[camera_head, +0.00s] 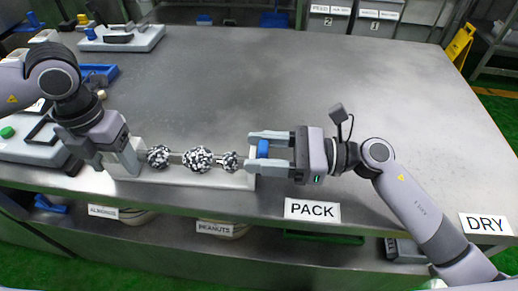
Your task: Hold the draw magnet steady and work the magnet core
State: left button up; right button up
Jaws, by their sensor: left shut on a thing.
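The draw magnet is a grey rod lying level, with black-and-white speckled clumps (198,159) along it, over a pale base (215,179) near the front edge of the table. My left gripper (128,160) is shut on its left end; the gripped part is mostly hidden by the fingers. At the right end is a blue knob (263,149), apparently the handle of the magnet core. My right gripper (266,152) has its fingers apart, one on each side of the blue knob, with gaps visible. I cannot tell whether either finger touches it.
The grey metal table (330,90) is bare behind and to the right. A PACK sign (312,210) and a DRY sign (486,224) mark its front edge. Devices and a blue tray (98,73) stand at left. Tubs labelled ALMONDS (117,212) and PEANUTS (215,228) sit below.

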pick_arm(q)
jog(key=shift+s+d+f, duration=0.1)
jog(key=shift+s+f, duration=0.05)
jog(key=shift+f, duration=0.15)
pick_arm(e)
grip_shut()
jog(key=d, duration=0.6)
jog(key=shift+s+f, duration=0.1)
jog(key=shift+s, duration=0.2)
jog(key=shift+o, duration=1.6)
grip_release()
jog(key=shift+a, duration=0.1)
jog(key=d, duration=0.4)
jog(key=s+d, duration=0.1)
jog(key=d, duration=0.7)
jog(key=shift+s, duration=0.15)
pick_arm(q)
jog(key=o, duration=1.7)
jog(key=shift+o, duration=0.3)
